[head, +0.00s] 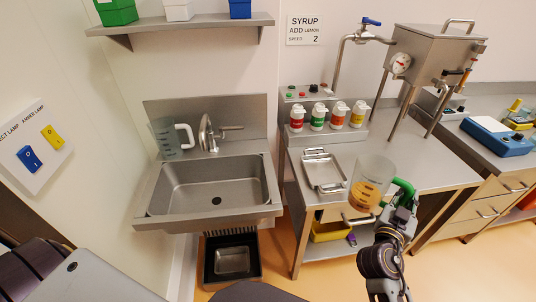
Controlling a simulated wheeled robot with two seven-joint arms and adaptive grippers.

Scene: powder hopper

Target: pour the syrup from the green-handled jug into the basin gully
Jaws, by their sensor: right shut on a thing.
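The green-handled jug (371,181) is clear, with amber syrup in its lower part. It is slightly tilted in front of the steel table's near edge. My right gripper (400,200) is shut on its green handle, to the right of the jug body. The steel basin (211,190) is on the wall to the left, with a dark drain in its floor. Below it is a dark-framed floor gully (232,262) with a metal tray inside; I cannot tell which is the basin gully. My left gripper is not in view.
A clear jug with a white handle (165,139) stands on the basin's back left rim, beside the tap (207,133). A steel tray (323,171) and several bottles (337,115) are on the table. A steel hopper (437,52) stands behind. The space between jug and basin looks clear.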

